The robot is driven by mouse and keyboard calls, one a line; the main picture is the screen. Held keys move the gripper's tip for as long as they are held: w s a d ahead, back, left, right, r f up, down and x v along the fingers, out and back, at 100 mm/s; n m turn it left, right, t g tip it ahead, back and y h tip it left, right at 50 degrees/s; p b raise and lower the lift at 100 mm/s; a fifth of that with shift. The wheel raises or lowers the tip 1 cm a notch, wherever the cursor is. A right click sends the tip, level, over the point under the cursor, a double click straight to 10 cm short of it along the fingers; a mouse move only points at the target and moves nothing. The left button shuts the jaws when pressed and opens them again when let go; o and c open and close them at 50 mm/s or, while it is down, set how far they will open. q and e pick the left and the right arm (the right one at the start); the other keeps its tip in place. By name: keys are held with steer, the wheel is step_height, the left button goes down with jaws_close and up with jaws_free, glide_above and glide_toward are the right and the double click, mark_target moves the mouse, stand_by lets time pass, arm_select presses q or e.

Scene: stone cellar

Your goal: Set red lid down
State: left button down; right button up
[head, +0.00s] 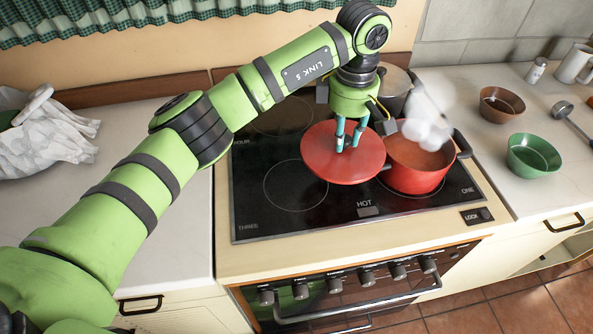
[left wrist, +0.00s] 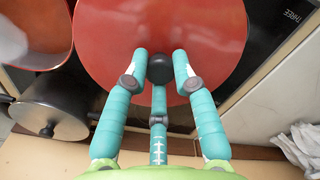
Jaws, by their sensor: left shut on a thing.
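The red lid (head: 333,165) is a round disc with a dark knob (left wrist: 160,70). My left gripper (head: 347,142) is above it, and its teal fingers (left wrist: 159,75) are shut on the knob. The lid hangs to the left of the open red pot (head: 415,175), partly over the front-left burner ring of the black cooktop (head: 260,213). I cannot tell the exact gap below it. The red pot steams at the right of the cooktop, and its rim also shows in the left wrist view (left wrist: 30,50). My right gripper is not in view.
A dark grey lidded pot (head: 395,85) stands at the back of the cooktop. A green bowl (head: 533,155), a brown bowl (head: 500,104) and a ladle (head: 566,112) are on the right counter. A white bag (head: 45,140) lies on the left counter, which has free room.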

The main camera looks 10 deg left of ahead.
arm_select(q)
steer(key=s+a+f+p, duration=0.1)
steer(key=a, duration=0.2)
steer(key=s+a+f+p, duration=0.1)
steer(key=a+f, duration=0.1)
steer(key=a, duration=0.1)
steer(key=s+a+f+p, duration=0.1)
steer(key=a+f+p, duration=0.1)
steer(key=a, duration=0.1)
steer(key=shift+a+f, duration=0.1)
steer(key=shift+f, duration=0.05)
step_height(320, 180, down, 4)
steer(key=shift+r+p, duration=0.1)
steer(key=shift+p, duration=0.95)
steer(key=shift+w+f, duration=0.1)
steer(key=shift+f, duration=0.15)
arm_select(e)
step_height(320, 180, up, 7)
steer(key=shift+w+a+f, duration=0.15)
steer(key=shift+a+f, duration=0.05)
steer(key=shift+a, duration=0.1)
arm_select(q)
steer(key=shift+f, duration=0.1)
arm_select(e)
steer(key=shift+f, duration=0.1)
arm_select(q)
steer(key=shift+f+b, duration=0.15)
steer(key=shift+b, duration=0.2)
steer(key=c, duration=1)
jaws_free()
